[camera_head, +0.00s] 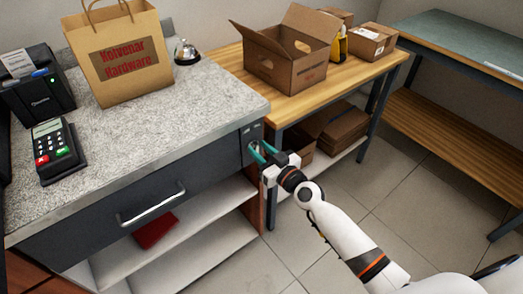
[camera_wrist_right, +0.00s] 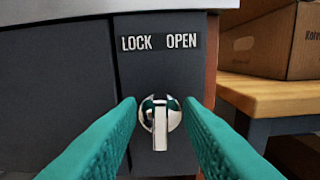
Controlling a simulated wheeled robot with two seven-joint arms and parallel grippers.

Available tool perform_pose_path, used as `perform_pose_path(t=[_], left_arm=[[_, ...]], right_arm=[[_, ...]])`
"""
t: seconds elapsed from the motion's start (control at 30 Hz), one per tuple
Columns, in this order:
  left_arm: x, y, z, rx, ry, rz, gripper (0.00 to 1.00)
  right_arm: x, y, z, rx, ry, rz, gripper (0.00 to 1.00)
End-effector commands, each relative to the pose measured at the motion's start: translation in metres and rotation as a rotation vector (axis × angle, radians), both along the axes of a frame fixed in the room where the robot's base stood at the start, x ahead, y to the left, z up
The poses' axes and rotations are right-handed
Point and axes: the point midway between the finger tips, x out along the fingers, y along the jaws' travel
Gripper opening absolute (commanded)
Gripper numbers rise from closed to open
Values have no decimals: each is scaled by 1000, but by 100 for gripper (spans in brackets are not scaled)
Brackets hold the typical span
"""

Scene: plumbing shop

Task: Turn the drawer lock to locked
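The drawer lock is a shiny chrome knob (camera_wrist_right: 160,122) on a dark panel (camera_wrist_right: 135,80). Its raised bar stands upright in the right wrist view. White LOCK (camera_wrist_right: 136,43) and OPEN (camera_wrist_right: 181,41) labels sit above it. My right gripper (camera_head: 259,150) is at the panel's right end by the counter corner. Its teal fingers (camera_wrist_right: 160,108) are open, one on each side of the knob, with visible gaps. The fingers hide the knob in the head view. The dark drawer (camera_head: 90,225) with a silver handle (camera_head: 152,207) appears shut. My left gripper is not in view.
The granite counter (camera_head: 190,105) holds a paper bag (camera_head: 122,75), a card terminal (camera_head: 55,148), a printer (camera_head: 38,95) and a bell (camera_head: 186,52). A wooden table (camera_head: 237,60) with cardboard boxes stands close right of the lock. Open floor lies to the right.

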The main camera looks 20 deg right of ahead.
Motion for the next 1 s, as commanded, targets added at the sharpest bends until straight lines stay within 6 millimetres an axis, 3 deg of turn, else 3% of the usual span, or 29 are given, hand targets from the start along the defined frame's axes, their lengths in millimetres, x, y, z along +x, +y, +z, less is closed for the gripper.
perform_pose_path(t=[0.07, 0.2, 0.27, 0.67, 1.0], left_arm=[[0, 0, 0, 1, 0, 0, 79], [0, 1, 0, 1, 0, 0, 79], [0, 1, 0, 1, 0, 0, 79], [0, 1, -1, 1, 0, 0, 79], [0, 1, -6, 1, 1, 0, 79]], right_arm=[[0, 0, 0, 0, 0, 0, 29], [0, 0, 0, 0, 0, 0, 7], [0, 0, 0, 0, 0, 0, 0], [0, -1, 0, 52, 18, 0, 0], [1, -3, -1, 281, 101, 0, 0]])
